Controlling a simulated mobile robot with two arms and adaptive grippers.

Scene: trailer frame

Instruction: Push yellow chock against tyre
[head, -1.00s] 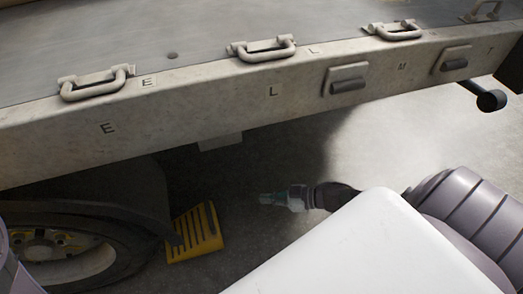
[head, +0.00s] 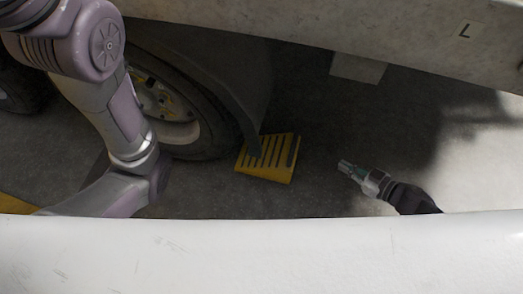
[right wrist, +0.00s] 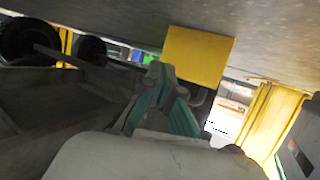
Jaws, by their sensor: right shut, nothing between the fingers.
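The yellow chock (head: 268,158), a ribbed wedge, lies on the ground just right of the tyre (head: 213,130). A dark mudguard edge overlaps it, so I cannot tell if they touch. My right gripper (head: 345,167) is shut and empty, right of the chock with a visible gap, its fingers pointing toward it. In the right wrist view, the yellow chock (right wrist: 197,55) shows as a plain yellow face just beyond the teal fingers of the right gripper (right wrist: 158,72). My left arm crosses the left of the head view, but its gripper is out of sight.
The trailer's side beam (head: 410,45) runs overhead, with a pale block (head: 358,68) hanging below it. The dark mudguard (head: 240,80) curves over the tyre. Ground between the right gripper and the chock is clear. A yellow panel (right wrist: 275,115) stands at right in the wrist view.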

